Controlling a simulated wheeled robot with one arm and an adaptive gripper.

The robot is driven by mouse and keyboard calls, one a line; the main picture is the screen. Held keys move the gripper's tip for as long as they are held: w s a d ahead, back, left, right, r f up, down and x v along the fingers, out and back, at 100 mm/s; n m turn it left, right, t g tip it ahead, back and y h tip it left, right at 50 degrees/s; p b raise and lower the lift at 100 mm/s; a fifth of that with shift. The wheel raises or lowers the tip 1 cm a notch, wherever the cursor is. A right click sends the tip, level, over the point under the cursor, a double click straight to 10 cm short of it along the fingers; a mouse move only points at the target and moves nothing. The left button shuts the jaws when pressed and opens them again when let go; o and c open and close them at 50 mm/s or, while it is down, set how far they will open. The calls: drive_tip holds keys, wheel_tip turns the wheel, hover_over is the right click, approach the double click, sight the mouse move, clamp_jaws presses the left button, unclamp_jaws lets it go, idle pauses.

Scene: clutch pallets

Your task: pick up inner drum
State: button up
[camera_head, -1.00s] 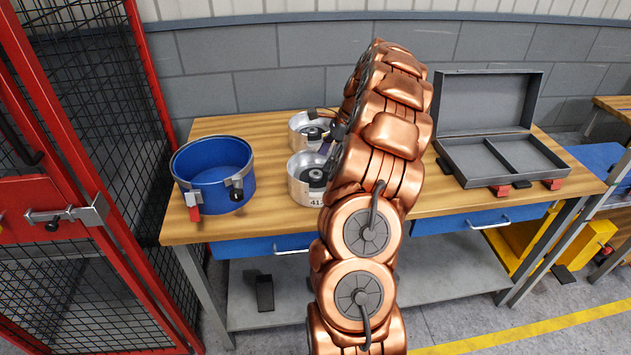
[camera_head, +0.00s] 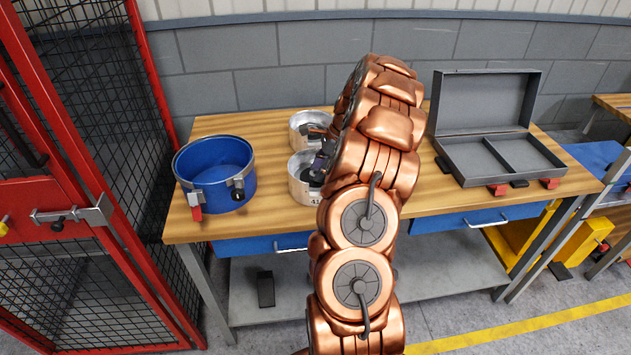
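Two silvery round drums stand on the wooden workbench (camera_head: 430,200). The near drum (camera_head: 300,190) has part of a printed number on its front and is partly covered by my copper arm. The far drum (camera_head: 303,122) stands just behind it. Which of them is the inner drum I cannot tell. My gripper (camera_head: 318,160) is at the drums, over the near one's top and close to the far one. It is small, dark and mostly hidden by my arm, so its fingers and any contact cannot be made out.
An open blue round container (camera_head: 225,190) with clamps stands at the bench's left. An open, empty grey case (camera_head: 470,160) with two compartments lies on the right. A red mesh cage (camera_head: 150,90) borders the left, and a grey wall (camera_head: 230,70) stands behind.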

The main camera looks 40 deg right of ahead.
clamp_jaws()
drive_tip(key=shift+r, duration=0.15)
idle(0.4)
